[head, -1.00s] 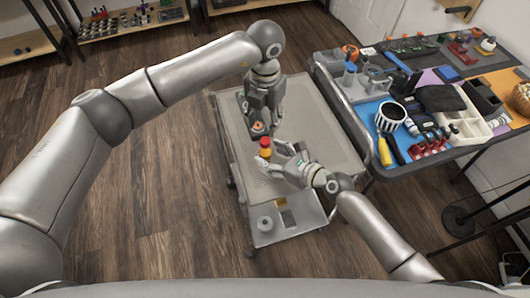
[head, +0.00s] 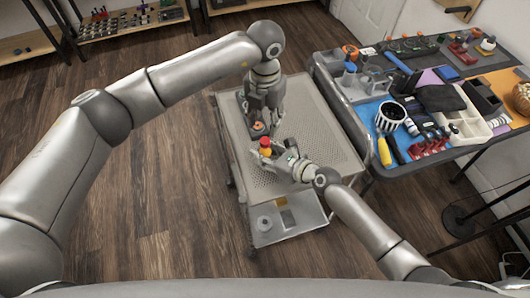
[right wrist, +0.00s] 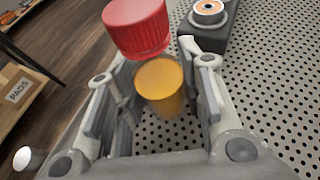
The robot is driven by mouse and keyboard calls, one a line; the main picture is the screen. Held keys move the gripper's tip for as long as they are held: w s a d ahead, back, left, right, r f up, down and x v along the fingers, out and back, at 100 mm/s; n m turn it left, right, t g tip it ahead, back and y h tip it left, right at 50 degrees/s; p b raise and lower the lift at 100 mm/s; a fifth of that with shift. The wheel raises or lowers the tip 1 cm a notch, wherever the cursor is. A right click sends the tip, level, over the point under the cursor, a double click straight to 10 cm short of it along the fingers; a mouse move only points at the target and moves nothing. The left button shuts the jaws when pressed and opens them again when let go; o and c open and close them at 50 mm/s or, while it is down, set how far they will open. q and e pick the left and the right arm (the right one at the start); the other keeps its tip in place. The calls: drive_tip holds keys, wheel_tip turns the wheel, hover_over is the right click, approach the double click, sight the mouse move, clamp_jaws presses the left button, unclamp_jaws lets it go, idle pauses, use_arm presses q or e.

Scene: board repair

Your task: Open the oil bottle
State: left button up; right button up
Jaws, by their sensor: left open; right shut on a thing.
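The oil bottle has a yellow body (head: 265,153) and a red cap (head: 265,142), and it stands upright over the perforated cart top. In the right wrist view, the yellow body (right wrist: 161,86) is between my fingers and the ribbed red cap (right wrist: 136,26) is above it. I cannot tell how tightly the cap sits. My right gripper (head: 275,158) is shut on the bottle body below the cap. My left gripper (head: 259,112) is open and empty, behind the bottle. Its fingers point down, over a dark block with a round top.
The dark block with a round, orange-centred top (right wrist: 208,9) stands just behind the bottle. The cart top (head: 320,130) is clear to the right. A crowded tool bench (head: 372,104) stands at the right.

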sight(265, 140)
clamp_jaws()
use_arm(q)
drive_tip(key=m, duration=1.3)
drive_tip(key=shift+m, duration=0.3)
drive_tip(key=m, duration=0.4)
drive_tip(key=shift+m, duration=0.3)
drive_tip(key=m, duration=0.4)
drive_tip(key=shift+m, duration=0.3)
drive_tip(key=m, duration=0.4)
drive_tip(key=shift+m, duration=0.3)
drive_tip(key=m, duration=0.4)
drive_tip(key=shift+m, duration=0.3)
drive_tip(key=m, duration=0.3)
drive_tip(key=shift+m, duration=0.3)
drive_tip(key=shift+f, duration=0.4)
wheel_tip(265, 140, down, 7)
drive_tip(key=shift+f, duration=0.15)
